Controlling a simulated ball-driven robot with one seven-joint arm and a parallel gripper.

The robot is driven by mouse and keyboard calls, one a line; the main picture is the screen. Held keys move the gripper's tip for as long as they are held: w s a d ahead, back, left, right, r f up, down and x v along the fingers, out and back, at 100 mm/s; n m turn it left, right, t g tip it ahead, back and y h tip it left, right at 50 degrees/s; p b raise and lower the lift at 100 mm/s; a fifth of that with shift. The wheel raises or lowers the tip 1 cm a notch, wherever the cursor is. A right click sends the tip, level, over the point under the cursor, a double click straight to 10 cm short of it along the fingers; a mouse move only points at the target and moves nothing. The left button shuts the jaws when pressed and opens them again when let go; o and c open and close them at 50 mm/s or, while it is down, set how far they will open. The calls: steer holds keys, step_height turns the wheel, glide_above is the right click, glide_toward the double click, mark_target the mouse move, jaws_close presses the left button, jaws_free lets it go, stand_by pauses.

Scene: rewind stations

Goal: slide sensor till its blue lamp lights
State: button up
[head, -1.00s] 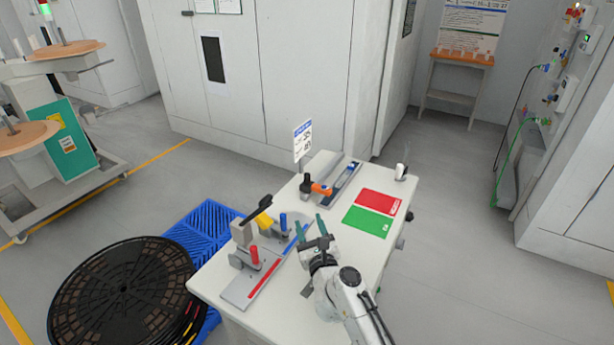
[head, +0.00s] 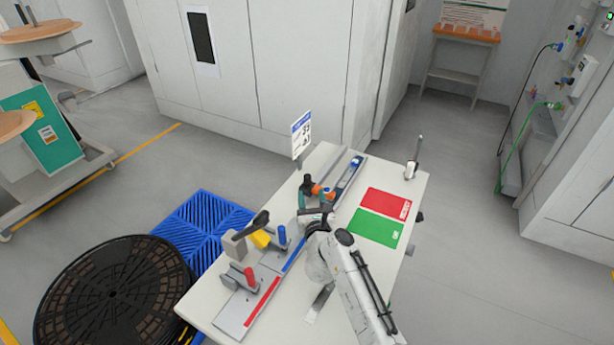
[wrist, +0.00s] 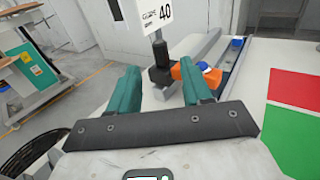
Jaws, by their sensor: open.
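The sensor, an orange block with a black round part (head: 307,184), sits beside a grey rail (head: 351,172) on the white table. In the wrist view the orange block (wrist: 188,80) lies ahead, by the right finger. A blue cap (wrist: 202,66) tops it; whether it is a lit lamp I cannot tell. My gripper (head: 314,197) is open, its teal fingers close to the sensor. In the wrist view my gripper (wrist: 158,70) has the black part (wrist: 160,66) showing between its fingertips. I cannot tell whether either finger touches the sensor.
A sign (head: 301,134) stands behind the sensor. Red (head: 386,203) and green (head: 376,228) flat patches lie to the right, clear of objects.

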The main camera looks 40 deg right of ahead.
mark_target(308, 181)
steer(key=b+x, duration=0.2)
steer(key=x, duration=0.6)
steer(key=shift+w+d, duration=0.3)
steer(key=shift+c, duration=0.3)
jaws_close()
